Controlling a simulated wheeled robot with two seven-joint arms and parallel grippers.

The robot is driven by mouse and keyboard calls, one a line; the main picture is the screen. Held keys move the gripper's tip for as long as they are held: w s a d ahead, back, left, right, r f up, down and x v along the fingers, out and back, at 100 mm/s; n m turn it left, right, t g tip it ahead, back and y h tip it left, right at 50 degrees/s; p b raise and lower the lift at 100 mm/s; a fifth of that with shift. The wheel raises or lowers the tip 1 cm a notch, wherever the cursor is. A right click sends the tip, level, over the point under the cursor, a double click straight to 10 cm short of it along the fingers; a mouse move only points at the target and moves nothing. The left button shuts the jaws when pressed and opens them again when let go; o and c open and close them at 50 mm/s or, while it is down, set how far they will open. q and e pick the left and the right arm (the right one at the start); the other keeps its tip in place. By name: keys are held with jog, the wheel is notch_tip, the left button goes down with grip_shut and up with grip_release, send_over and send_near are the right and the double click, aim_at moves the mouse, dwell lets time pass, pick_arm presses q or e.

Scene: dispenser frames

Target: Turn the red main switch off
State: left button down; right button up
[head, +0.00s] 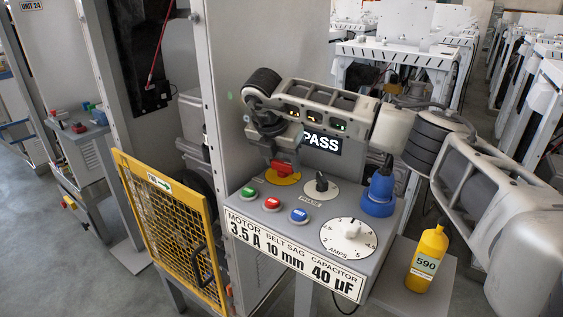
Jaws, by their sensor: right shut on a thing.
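The red main switch (285,169) is a red handle on a round yellow plate (284,180), on the grey sloping control panel. My right gripper (280,160) reaches down over it from above and is shut on the red handle. The fingers and wrist hide part of the handle, so its exact angle is hard to tell. A dark display behind my arm reads PASS (321,142). My left gripper is not in view.
Beside the switch are a black selector knob (321,182), green (248,192), red (272,203) and blue (299,215) buttons, a white AMPS dial (348,237) and a blue plug-like part (379,195). A yellow bottle marked 590 (427,258) stands on a side shelf. A yellow mesh guard (170,225) is at left.

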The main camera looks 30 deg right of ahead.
jog(key=n+b, duration=0.1)
jog(key=n, duration=0.1)
jog(key=shift+d+f+n+t+y+b, duration=0.1)
jog(key=shift+f+n+t+y+b, duration=0.05)
jog(key=shift+n+t+y+b, duration=0.2)
jog(key=n+b, duration=0.1)
jog(key=n, duration=0.1)
jog(key=n+t+y+b, duration=0.1)
jog(key=n, duration=0.2)
jog(key=shift+s+d+t+y, duration=0.15)
jog(key=shift+t+y, duration=0.1)
jog(key=n, duration=0.1)
jog(key=n+y, duration=0.1)
jog(key=n, duration=0.2)
jog(key=shift+d+r+n+y, duration=0.1)
jog(key=shift+r+n+y, duration=0.15)
jog(key=shift+n+y, duration=0.55)
jog(key=shift+n, duration=0.65)
jog(key=shift+n+p, duration=0.3)
jog(key=shift+n, duration=0.2)
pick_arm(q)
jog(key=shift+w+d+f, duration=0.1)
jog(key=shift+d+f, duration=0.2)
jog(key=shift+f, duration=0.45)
pick_arm(e)
jog(key=shift+n+y, duration=0.3)
jog(key=shift+y, duration=0.1)
jog(key=shift+n, duration=0.3)
jog(key=o, duration=1)
